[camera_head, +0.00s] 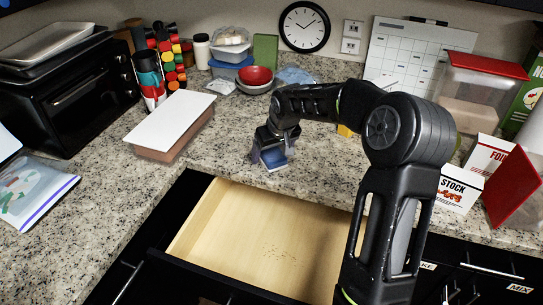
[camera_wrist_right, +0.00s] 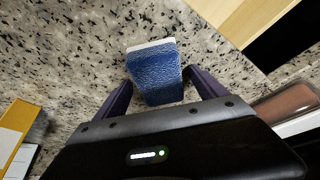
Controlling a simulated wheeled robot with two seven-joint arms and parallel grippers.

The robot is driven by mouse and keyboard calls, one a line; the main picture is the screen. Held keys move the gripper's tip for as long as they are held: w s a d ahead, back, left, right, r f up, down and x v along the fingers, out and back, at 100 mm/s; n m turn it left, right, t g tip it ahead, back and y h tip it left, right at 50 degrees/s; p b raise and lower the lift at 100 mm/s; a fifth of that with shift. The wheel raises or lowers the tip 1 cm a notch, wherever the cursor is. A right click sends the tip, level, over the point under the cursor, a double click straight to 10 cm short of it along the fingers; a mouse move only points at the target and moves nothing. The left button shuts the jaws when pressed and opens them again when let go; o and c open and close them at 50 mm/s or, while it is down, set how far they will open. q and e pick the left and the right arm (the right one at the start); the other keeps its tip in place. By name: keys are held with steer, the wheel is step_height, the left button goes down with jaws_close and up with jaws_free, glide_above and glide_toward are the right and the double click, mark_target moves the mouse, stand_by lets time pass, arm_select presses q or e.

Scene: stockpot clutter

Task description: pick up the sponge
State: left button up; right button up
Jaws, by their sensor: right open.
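The sponge is a small blue block with a white layer along one edge, and it is on the speckled granite counter. In the head view the sponge (camera_head: 275,162) is near the counter's front edge, behind the open drawer, partly covered by my right gripper (camera_head: 271,152). In the right wrist view the sponge (camera_wrist_right: 154,72) sits between the two spread fingers of my right gripper (camera_wrist_right: 160,84). The fingers are open, one on each side of it; I cannot tell whether either touches it. My left gripper is not in view.
An open, pale wooden drawer (camera_head: 265,240) is in front of the counter. A white-lidded container (camera_head: 170,124) stands left of my gripper. Stock box (camera_head: 458,188) and red-lidded containers stand at right. Bowls (camera_head: 255,78) and a clock (camera_head: 304,26) are at the back.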

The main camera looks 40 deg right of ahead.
mark_target(271, 151)
steer(key=shift+c, duration=0.4)
steer(key=shift+f, duration=0.1)
steer(key=c, duration=1.3)
steer(key=shift+c, duration=0.2)
steer(key=shift+r+p, duration=0.35)
steer(key=shift+r, duration=0.05)
step_height(271, 151, up, 10)
steer(key=p, duration=0.6)
steer(key=shift+f, duration=0.2)
